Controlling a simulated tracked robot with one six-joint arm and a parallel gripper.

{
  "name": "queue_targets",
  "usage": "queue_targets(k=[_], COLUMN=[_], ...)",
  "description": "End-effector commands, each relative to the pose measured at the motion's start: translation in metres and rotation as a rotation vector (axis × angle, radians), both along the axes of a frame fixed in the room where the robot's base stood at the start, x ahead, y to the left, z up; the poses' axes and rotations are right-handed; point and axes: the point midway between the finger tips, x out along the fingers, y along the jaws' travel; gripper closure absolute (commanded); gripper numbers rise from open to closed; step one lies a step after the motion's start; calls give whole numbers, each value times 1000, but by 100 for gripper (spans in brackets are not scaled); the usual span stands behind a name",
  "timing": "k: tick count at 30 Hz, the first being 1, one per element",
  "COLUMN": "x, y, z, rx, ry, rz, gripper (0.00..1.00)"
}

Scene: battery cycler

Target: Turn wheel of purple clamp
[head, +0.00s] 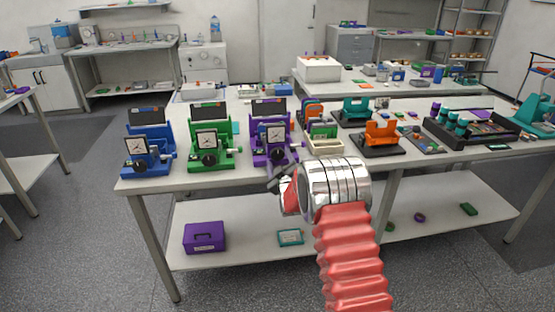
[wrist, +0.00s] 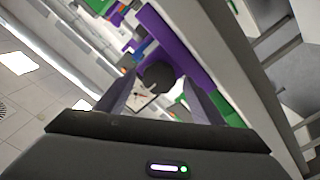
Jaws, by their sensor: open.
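The purple clamp (head: 259,154) stands on the near bench, third from the left in the row of clamps, with a white dial on its front. Its round black wheel (head: 276,158) sits below the dial. In the wrist view the wheel (wrist: 158,77) shows between the two finger tips, with purple clamp body (wrist: 178,40) behind it. My gripper (head: 283,178) is open just in front of and below the purple clamp. Its grey fingers (wrist: 157,82) flank the wheel in the picture; I cannot tell whether they touch it. My wrist hides part of the bench edge.
A green clamp (head: 195,155) and a blue clamp (head: 158,164) stand to the left. The lower shelf holds a purple box (head: 204,238). The bench front edge runs close to my gripper.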

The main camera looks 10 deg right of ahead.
Motion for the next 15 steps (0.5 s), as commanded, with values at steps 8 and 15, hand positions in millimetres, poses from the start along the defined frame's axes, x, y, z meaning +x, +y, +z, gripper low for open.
queue_targets(k=[8,15], x=[11,11], y=[0,0], z=[0,0], rx=[0,0], ry=[0,0], rz=[0,0], gripper=[39,40])
